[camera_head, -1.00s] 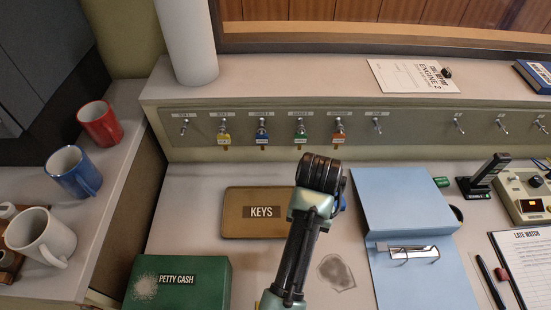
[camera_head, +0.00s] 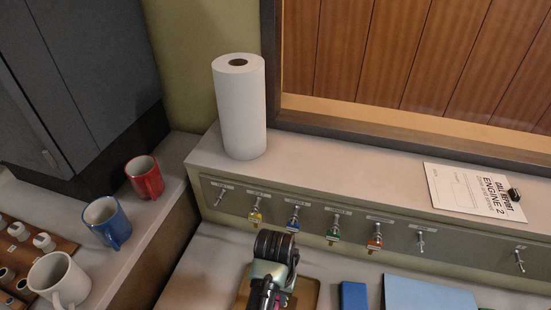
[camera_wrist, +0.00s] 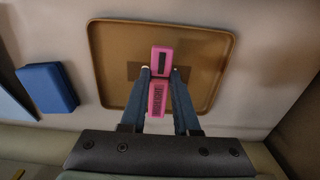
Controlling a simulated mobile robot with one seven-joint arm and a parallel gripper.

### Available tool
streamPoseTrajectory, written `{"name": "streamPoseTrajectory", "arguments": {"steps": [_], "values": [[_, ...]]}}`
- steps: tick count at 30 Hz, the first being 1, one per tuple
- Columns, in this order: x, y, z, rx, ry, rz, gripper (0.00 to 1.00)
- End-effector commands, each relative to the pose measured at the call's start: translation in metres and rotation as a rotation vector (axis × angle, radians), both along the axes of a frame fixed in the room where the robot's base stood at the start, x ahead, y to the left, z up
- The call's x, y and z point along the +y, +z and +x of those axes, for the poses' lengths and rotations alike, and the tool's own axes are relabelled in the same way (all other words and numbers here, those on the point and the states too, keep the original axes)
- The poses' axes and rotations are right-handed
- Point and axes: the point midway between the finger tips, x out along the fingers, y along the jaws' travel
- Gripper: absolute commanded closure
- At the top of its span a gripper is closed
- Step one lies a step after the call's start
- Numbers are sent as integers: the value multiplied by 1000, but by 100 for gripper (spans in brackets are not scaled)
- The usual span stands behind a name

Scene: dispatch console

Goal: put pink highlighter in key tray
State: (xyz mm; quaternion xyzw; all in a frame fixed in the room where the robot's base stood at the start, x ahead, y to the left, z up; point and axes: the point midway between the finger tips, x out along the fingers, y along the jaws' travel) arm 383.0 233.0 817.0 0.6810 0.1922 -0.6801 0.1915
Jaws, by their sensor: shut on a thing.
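The pink highlighter (camera_wrist: 157,98) is between the two fingers of my gripper (camera_wrist: 161,75) in the wrist view. My gripper is shut on it. The key tray (camera_wrist: 107,50) is a shallow brown tray with a raised rim, and the highlighter shows over its middle. The gap between highlighter and tray floor cannot be told.
A blue object (camera_wrist: 47,88) lies beside the tray; it also shows in the head view (camera_head: 353,296). Hooks with coloured key tags line the panel (camera_head: 395,233) behind. A paper roll (camera_head: 240,110) stands on the ledge. Red (camera_head: 145,178), blue (camera_head: 107,223) and white (camera_head: 60,280) mugs stand left.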

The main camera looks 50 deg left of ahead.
Motion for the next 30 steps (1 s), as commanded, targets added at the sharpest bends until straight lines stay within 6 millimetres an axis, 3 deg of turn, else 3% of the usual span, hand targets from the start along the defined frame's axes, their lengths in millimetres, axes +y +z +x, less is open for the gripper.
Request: {"name": "streamPoseTrajectory", "arguments": {"steps": [6, 17, 18, 22, 30], "values": [[0, -27, 0, 1, 0, -1, 100], [0, -31, 0, 1, 0, -1, 100], [0, -31, 0, 1, 0, -1, 67], [0, -30, 0, 1, 0, -1, 44], [0, -30, 0, 1, 0, -1, 40]]}}
